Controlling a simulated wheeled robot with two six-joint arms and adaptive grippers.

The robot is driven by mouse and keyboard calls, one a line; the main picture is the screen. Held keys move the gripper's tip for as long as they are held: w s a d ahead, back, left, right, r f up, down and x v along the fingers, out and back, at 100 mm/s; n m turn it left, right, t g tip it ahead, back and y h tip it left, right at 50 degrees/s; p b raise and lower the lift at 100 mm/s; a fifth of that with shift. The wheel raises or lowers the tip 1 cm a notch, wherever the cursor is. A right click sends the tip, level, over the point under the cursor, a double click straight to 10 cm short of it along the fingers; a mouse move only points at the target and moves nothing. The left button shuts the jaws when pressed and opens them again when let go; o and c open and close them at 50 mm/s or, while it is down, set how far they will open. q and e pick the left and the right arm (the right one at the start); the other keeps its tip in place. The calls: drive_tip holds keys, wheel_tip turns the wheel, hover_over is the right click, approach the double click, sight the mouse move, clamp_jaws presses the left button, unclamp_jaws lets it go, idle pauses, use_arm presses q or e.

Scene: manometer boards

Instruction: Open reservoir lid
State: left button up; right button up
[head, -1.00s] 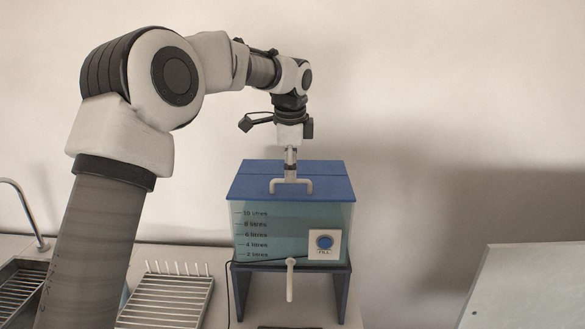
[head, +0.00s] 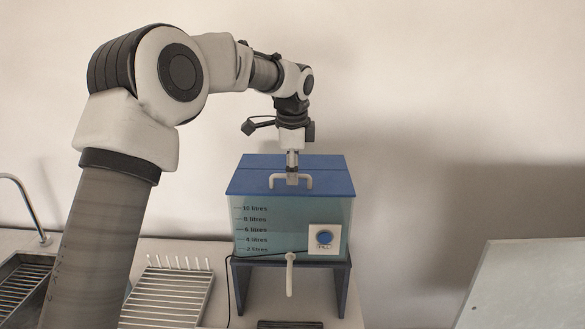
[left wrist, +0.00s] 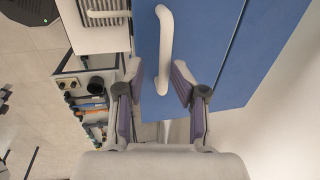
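The reservoir (head: 290,225) is a clear tank of bluish liquid with litre marks. Its blue lid (head: 250,180) lies flat and closed on top, and also shows in the left wrist view (left wrist: 200,45). A white bar handle (head: 307,181) stands at the lid's front part; it also shows in the left wrist view (left wrist: 165,40). My left gripper (head: 292,180) points down at the handle. In the left wrist view its fingers (left wrist: 158,78) are apart, one on each side of the handle's near end, with visible gaps. My right gripper is in neither view.
The tank stands on a dark blue stand (head: 341,290) with a white tap (head: 290,275) and a blue fill button (head: 324,238) in front. A drying rack (head: 168,295) and a sink (head: 20,280) lie left. A pale panel (head: 530,290) stands at right.

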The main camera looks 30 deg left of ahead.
use_arm(q)
drive_tip(key=shift+w+a, duration=0.2)
drive_tip(key=shift+w, duration=0.15)
wheel_tip(320, 180, up, 12)
drive_tip(key=s+d, duration=0.1)
drive_tip(key=s, duration=0.1)
drive_tip(key=shift+f, duration=0.25)
drive_tip(key=shift+d, duration=0.1)
